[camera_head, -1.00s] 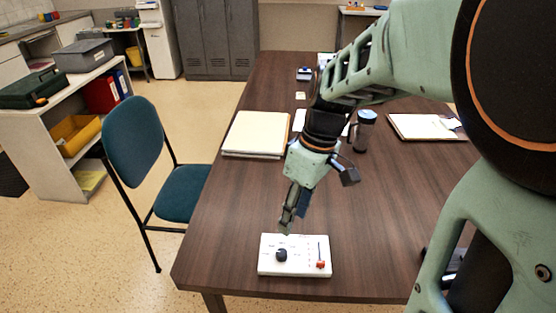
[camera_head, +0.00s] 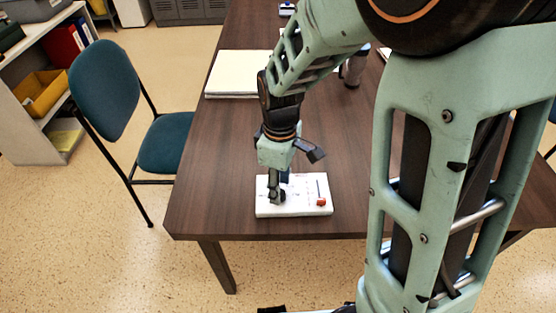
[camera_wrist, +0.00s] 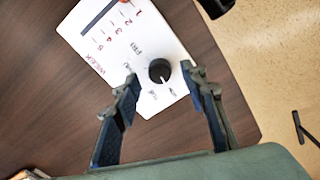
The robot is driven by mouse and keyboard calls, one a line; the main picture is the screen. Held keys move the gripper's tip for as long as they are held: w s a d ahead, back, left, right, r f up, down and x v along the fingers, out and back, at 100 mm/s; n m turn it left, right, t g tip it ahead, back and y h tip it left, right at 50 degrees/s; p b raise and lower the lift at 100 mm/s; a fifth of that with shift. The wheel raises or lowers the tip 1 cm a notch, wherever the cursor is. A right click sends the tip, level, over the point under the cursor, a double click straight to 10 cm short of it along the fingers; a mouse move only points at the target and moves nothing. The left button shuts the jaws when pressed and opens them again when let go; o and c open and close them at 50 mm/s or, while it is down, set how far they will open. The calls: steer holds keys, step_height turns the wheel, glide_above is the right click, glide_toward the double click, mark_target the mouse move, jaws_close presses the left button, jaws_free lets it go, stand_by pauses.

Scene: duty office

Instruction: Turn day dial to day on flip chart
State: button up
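The white panel (camera_head: 300,208) lies flat near the table's front edge. Its black round day dial (camera_wrist: 159,70) shows clearly in the wrist view, with small labels around it that are hard to read. My gripper (camera_wrist: 160,75) is open, one fingertip on each side of the dial, with gaps visible on both sides. In the head view, my gripper (camera_head: 277,200) is directly over the panel's left part and partly hides the dial. A red knob (camera_head: 321,202) sits at the panel's right, beside a slot and numbers. I cannot identify a flip chart in either view.
The dark wooden table (camera_head: 215,180) is clear around the panel. A stack of paper (camera_head: 230,75) lies farther back. A teal chair (camera_head: 105,90) stands left of the table.

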steer(key=shift+f, duration=0.9)
steer(key=shift+c, duration=0.3)
jaws_close()
